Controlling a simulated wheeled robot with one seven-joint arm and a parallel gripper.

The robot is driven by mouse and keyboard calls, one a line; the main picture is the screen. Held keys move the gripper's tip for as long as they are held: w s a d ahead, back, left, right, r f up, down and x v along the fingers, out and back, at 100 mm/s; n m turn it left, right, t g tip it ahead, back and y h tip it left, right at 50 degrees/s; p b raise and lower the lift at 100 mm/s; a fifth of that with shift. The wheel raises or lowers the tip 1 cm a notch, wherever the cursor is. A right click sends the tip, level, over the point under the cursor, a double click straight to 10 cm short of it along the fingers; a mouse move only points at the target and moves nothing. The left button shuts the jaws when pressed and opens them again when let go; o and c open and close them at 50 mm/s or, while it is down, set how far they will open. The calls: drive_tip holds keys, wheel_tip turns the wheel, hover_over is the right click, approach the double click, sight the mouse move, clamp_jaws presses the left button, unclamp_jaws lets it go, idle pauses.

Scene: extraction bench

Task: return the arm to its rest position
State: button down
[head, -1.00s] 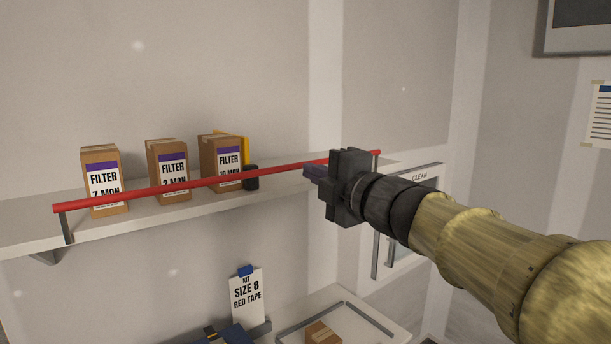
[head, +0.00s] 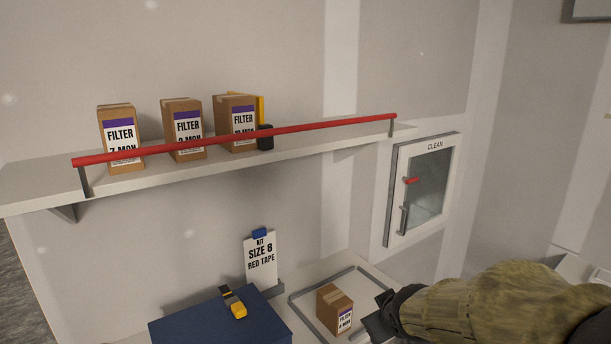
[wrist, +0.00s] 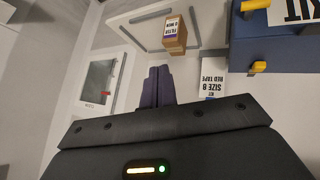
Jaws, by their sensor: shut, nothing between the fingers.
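My arm reaches in from the lower right of the head view, and the dark body of my gripper (head: 380,320) shows at the bottom edge, partly cut off. In the wrist view my gripper's two purple fingers (wrist: 158,86) lie together, shut, with nothing between them. A small filter carton (head: 334,308) stands in the framed tray area (head: 365,278) just left of my gripper in the head view. The carton also shows in the wrist view (wrist: 174,36), beyond the fingertips and apart from them.
A shelf (head: 230,160) with a red rail (head: 300,128) holds three filter cartons (head: 182,130) and a yellow-black item (head: 264,136). A blue case (head: 190,322) and a "SIZE 8 RED TAPE" card (head: 261,262) stand left of the tray. A "CLEAN" wall hatch (head: 425,185) is at right.

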drive_tip(key=s+f+m+g, duration=0.5)
drive_tip(key=s+f, duration=0.5)
drive_tip(key=s, duration=0.2)
drive_tip(key=shift+s+a+f+g, duration=0.15)
drive_tip(key=shift+a+f+g, duration=0.15)
drive_tip(key=shift+g, duration=0.1)
idle(1.1)
